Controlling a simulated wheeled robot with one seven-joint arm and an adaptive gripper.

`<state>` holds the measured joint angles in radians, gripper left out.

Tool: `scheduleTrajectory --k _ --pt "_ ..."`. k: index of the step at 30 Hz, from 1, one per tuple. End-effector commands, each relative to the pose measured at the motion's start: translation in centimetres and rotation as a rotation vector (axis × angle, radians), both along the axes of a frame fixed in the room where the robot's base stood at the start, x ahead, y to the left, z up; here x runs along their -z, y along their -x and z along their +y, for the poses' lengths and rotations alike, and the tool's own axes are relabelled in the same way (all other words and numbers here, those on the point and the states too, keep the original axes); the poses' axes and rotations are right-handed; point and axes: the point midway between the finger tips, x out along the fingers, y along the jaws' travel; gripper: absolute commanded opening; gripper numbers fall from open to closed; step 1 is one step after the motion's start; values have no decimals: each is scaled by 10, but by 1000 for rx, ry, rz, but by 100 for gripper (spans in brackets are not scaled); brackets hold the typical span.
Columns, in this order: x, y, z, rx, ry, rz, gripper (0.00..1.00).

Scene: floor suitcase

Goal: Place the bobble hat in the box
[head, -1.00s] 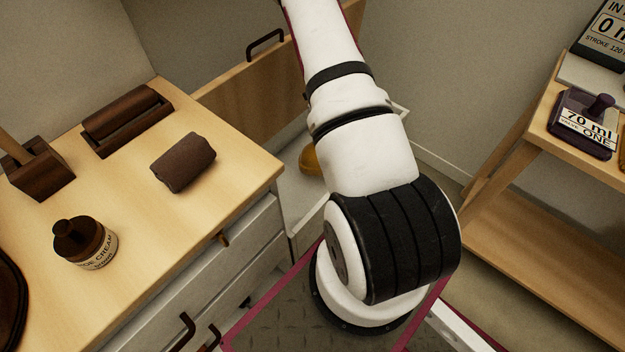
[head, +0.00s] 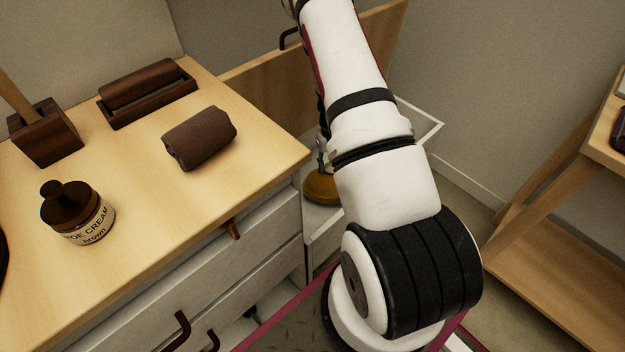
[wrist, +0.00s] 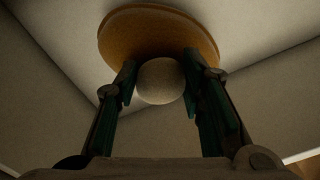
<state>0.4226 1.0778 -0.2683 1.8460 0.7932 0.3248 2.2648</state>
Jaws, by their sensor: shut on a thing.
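The bobble hat shows in the head view as a mustard-brown dome (head: 320,189), partly covered by my arm. In the wrist view its round brown body (wrist: 155,28) lies beyond its pale bobble (wrist: 160,82). My gripper (wrist: 160,84) has one finger on each side of the bobble and is shut on it. In the head view only a small part of my gripper (head: 322,150) shows beside my arm, just above the hat. The hat is within the pale walls of an open, drawer-like container (head: 428,128). I cannot tell whether it touches the bottom. No separate box is clearly identifiable.
A wooden-topped cabinet (head: 262,148) stands at left with a rolled brown cloth (head: 200,138), a shoe cream jar (head: 78,212), a brush in a tray (head: 148,90) and a wooden block holder (head: 45,138). A wooden shelf unit (head: 560,250) stands at right, with floor between.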

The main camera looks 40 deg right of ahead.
Motion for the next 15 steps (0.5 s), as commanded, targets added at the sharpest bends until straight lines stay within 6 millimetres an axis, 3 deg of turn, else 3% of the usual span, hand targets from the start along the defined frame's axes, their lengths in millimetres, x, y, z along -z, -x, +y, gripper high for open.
scheduleTrajectory --k 6,10,15 --pt "1 -12 47 -4 0 0 0" --pt "1 -15 62 -2 0 0 0" --pt "6 -16 66 1 0 1 0"
